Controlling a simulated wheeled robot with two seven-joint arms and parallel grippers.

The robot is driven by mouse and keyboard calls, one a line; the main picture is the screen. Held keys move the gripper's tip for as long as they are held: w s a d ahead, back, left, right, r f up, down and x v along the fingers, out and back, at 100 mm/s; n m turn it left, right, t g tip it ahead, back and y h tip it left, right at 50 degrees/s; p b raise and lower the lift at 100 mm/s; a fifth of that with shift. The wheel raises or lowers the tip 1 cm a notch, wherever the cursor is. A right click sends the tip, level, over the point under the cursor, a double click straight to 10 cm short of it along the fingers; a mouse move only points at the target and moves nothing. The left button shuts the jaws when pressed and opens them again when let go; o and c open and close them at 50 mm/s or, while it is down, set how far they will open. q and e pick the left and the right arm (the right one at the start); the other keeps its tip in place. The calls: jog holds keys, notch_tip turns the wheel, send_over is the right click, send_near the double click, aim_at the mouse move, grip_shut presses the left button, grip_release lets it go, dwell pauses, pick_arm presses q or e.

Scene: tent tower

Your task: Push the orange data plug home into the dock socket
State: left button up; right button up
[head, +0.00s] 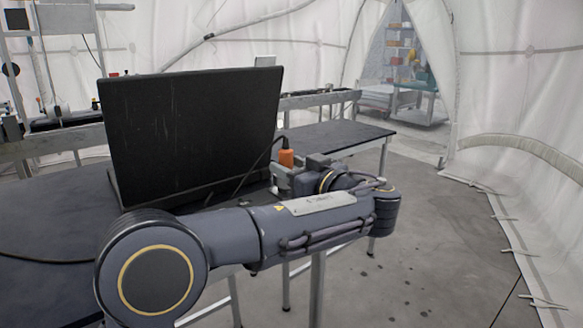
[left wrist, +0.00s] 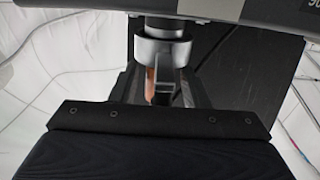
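The orange data plug (head: 286,157) stands up at the table's right part in the head view, with a black cable running from its top. My left gripper (head: 296,171) is at the plug, its fingers on either side of the plug's lower part. In the left wrist view, a strip of the orange plug (left wrist: 151,84) shows between the fingers (left wrist: 157,92), which appear closed on it. The plug's lower end is hidden by my gripper and arm. I cannot make out the dock socket. My right gripper is not in view.
A large upright black panel (head: 190,135) stands on the dark table (head: 50,225), left of the plug. Another table (head: 355,138) runs behind. A cable (head: 45,260) lies at the left. Open grey floor (head: 430,240) lies to the right, with tent walls around.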

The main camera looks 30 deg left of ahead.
pick_arm(q)
jog(key=shift+o, duration=0.9)
jog(key=v, duration=0.8)
jog(key=shift+b, duration=0.45)
